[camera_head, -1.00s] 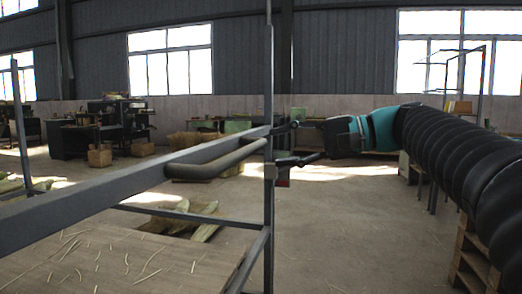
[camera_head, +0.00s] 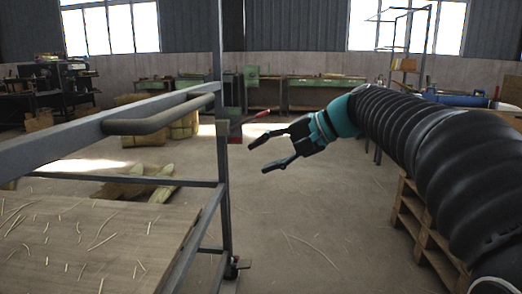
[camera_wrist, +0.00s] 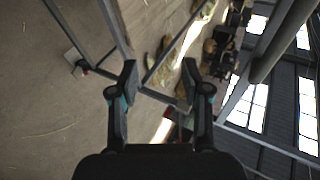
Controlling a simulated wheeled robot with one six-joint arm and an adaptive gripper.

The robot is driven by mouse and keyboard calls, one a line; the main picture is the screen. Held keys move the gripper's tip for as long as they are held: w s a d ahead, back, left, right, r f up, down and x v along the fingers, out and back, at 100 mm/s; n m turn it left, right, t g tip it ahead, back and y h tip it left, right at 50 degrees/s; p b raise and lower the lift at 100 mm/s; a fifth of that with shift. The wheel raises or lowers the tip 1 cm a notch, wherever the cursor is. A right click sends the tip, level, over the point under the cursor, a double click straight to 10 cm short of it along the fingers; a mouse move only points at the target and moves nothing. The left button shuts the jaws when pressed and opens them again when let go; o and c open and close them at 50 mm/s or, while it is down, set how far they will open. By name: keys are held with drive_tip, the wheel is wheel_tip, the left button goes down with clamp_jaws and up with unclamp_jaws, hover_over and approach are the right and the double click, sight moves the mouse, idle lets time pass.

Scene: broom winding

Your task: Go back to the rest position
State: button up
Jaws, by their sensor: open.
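My gripper (camera_head: 257,157) is open and empty in the head view. It hangs in free air to the right of the grey metal frame's upright post (camera_head: 221,130), with a gap between them. The wrist view also shows my gripper (camera_wrist: 158,88), its two fingers spread with nothing between them. My arm comes in from the right edge in a black ribbed sleeve.
The frame carries a curved grey handle (camera_head: 158,117) and a wooden tabletop (camera_head: 95,240) strewn with straw strands. A wooden pallet (camera_head: 425,225) stands at right, below my arm. Workbenches (camera_head: 325,92) line the back wall. The floor between frame and pallet is clear.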

drive_tip(key=s+d+f+h, duration=0.4)
drive_tip(key=s+d+f, duration=0.1)
drive_tip(key=f, duration=0.4)
drive_tip(key=s+d+f+n+h+p, duration=0.1)
drive_tip(key=s+d+f+h+p, duration=0.2)
drive_tip(key=s, duration=0.7)
drive_tip(key=s+d+f+n+t+h+p, duration=0.1)
drive_tip(key=s+d+f+h, duration=0.3)
drive_tip(key=s, duration=0.6)
drive_tip(key=d+f+n+p, duration=0.1)
drive_tip(key=d+f, duration=0.1)
drive_tip(key=d, duration=0.1)
drive_tip(key=shift+s+t+p, duration=0.15)
drive_tip(key=shift+t+p, duration=0.15)
drive_tip(key=shift+p, duration=0.1)
